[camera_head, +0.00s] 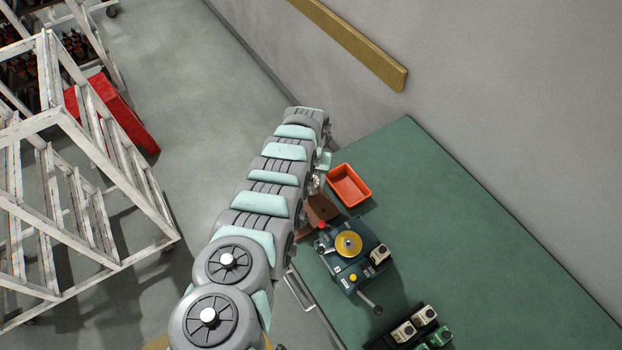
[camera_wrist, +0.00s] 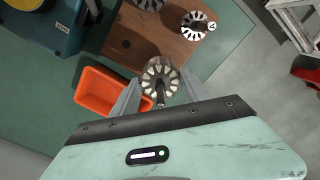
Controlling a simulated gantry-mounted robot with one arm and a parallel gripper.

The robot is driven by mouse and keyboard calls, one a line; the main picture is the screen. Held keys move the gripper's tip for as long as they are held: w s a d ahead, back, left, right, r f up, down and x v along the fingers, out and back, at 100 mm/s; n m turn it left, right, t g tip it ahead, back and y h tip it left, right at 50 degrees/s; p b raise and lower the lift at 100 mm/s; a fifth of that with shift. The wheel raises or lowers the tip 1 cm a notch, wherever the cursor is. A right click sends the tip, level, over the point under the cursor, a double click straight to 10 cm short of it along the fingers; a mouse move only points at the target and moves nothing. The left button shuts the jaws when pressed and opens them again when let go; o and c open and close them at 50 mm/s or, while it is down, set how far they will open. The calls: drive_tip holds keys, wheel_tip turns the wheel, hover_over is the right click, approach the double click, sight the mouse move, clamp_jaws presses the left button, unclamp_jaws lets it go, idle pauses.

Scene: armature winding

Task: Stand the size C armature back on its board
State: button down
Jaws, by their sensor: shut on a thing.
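In the wrist view, my gripper (camera_wrist: 160,92) is shut on an armature (camera_wrist: 160,75), seen end-on with its ring of pale slots and a shaft pointing toward me. I cannot read its size. The brown wooden board (camera_wrist: 150,50) lies beyond it; whether the held armature touches the board is unclear. Another slotted armature (camera_wrist: 193,24) is on the board beside a round white letter tag (camera_wrist: 212,26). A further metal part (camera_wrist: 150,4) shows at the top edge. In the head view, my arm hides most of the gripper and part of the board (camera_head: 322,209).
An orange-red bin (camera_wrist: 105,95) sits beside the board; the head view shows it too (camera_head: 349,185). A teal winding machine (camera_head: 352,262) with a brass disc stands close by. A dark tray (camera_head: 380,345) holds several blocks. The green table's right side is clear.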

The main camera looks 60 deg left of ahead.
drive_tip(key=shift+f+b, duration=0.75)
drive_tip(key=shift+f, duration=0.15)
drive_tip(key=shift+c, duration=2.3)
unclamp_jaws()
wheel_tip(320, 180, up, 5)
drive_tip(key=p, duration=0.5)
drive_tip(key=shift+f, duration=0.2)
